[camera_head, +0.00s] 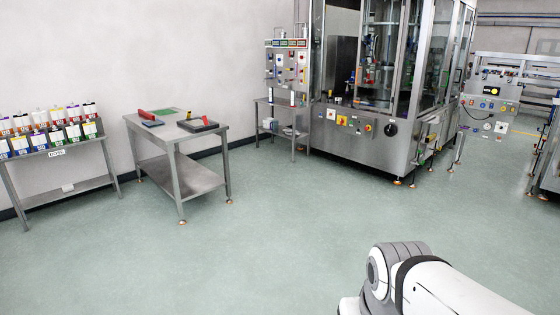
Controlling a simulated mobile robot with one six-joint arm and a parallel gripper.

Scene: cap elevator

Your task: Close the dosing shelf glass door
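A metal shelf (95,183) stands at the far left against the wall, with a small label on its front that seems to read "DOSE". Rows of white bottles with coloured labels (40,120) stand on it. I cannot make out a glass door on this shelf. A large steel machine (350,148) at the back has tall framed glass panels (435,60); I cannot tell which is a door, or whether any is ajar. My gripper is not in view; only a white and grey part of my arm shows at the lower right.
A steel table (190,180) with red and dark items stands right of the shelf. A narrow stand with a control panel (287,68) is left of the machine. Conveyor equipment (490,105) is at the right. The green floor (270,235) in the middle is clear.

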